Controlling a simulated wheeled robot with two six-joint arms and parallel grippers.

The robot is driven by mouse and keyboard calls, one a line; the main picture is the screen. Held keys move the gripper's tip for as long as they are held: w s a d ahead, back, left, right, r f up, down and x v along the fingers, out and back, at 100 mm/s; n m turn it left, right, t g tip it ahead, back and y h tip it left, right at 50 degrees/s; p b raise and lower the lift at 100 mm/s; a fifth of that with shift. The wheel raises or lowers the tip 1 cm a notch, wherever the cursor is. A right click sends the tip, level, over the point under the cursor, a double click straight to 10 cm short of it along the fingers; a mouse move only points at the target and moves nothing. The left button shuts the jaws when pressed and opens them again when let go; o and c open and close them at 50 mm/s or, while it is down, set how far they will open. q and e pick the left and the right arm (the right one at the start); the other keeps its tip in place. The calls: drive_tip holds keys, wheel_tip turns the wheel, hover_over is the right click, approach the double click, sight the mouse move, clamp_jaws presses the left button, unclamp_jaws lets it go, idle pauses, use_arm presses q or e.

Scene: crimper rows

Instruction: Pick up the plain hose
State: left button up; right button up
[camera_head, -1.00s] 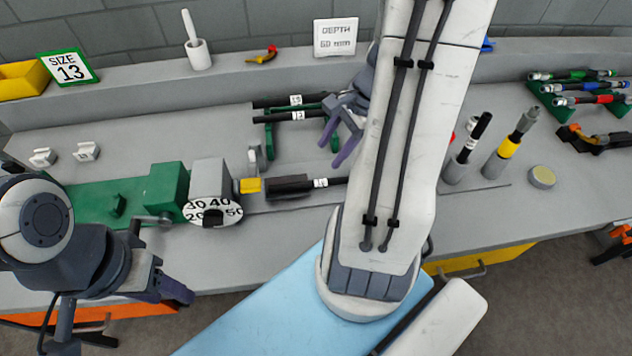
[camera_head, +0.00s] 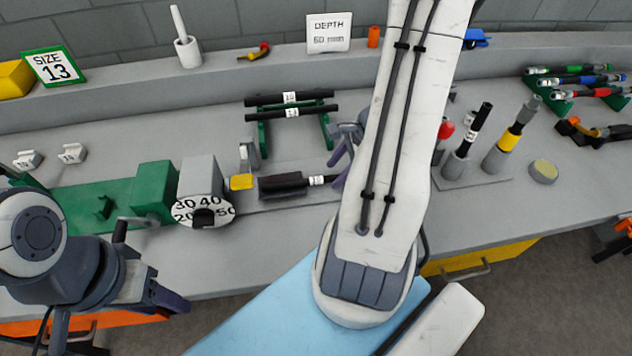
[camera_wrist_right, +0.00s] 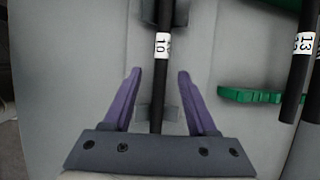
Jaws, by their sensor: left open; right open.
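A black hose with a white label (camera_head: 316,180) lies low on the bench, its left part in a dark holder (camera_head: 283,186). In the right wrist view this hose (camera_wrist_right: 159,80) runs lengthwise between the fingers, its label seeming to read 10. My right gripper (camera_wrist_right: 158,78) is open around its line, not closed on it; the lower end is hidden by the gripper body. In the head view my arm hides most of that gripper. Two more labelled black hoses (camera_head: 265,101) lie on a green rack (camera_head: 326,130). My left gripper (camera_head: 168,298) is open and empty at the front left.
A green crimper (camera_head: 155,190) with a numbered dial (camera_head: 203,212) stands left of the hose. Upright tools (camera_head: 505,145) stand right of my right arm. Signs (camera_head: 329,33) and a white cup (camera_head: 189,52) stand on the back ledge.

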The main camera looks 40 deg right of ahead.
drive_tip(key=shift+x, duration=0.9)
clamp_jaws()
drive_tip(key=shift+r, duration=0.1)
